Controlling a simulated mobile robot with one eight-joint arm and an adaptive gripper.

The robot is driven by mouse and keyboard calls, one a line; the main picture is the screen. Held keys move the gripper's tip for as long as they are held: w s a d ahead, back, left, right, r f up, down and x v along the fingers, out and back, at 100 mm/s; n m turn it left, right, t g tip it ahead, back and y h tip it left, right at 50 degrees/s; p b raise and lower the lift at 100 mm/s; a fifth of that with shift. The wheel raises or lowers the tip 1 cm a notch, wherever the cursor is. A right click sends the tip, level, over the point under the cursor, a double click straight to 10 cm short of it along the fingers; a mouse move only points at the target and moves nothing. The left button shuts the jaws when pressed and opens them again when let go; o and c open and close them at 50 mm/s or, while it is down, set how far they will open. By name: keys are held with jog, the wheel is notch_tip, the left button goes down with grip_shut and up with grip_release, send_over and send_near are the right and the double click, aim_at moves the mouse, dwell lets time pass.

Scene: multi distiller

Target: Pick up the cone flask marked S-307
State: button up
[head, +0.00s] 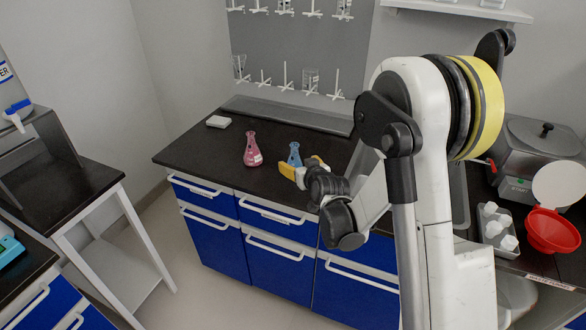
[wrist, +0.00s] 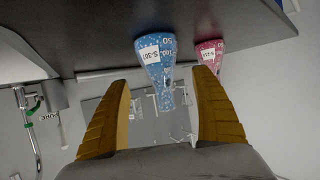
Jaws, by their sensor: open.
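The blue cone flask (head: 294,157) stands on the dark bench top. In the wrist view, which is upside down, the blue flask (wrist: 154,62) carries a white label that seems to read S-307, though the print is small. My gripper (head: 303,167) is open at the near side of the blue flask. In the wrist view the flask shows in the gap between the two yellow fingers (wrist: 162,82), ahead of the tips, with its neck hanging into the gap. No contact is visible. A pink cone flask (head: 252,149) with a white label stands to its left.
The pink flask (wrist: 209,54) shows close beside one finger in the wrist view. A small white box (head: 218,122) lies at the bench's back left. A drying rack (head: 287,83) hangs behind. A red funnel (head: 552,231) and a tray of white bottles are far right.

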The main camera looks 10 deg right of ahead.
aim_at(296, 162)
jog(key=b+x, duration=0.1)
jog(key=x, duration=0.1)
jog(key=b+x, duration=0.1)
jog(key=x, duration=0.1)
jog(key=shift+w+f, duration=0.1)
jog(key=shift+f, duration=0.25)
jog(key=shift+w, duration=0.4)
jog(key=c, duration=1.5)
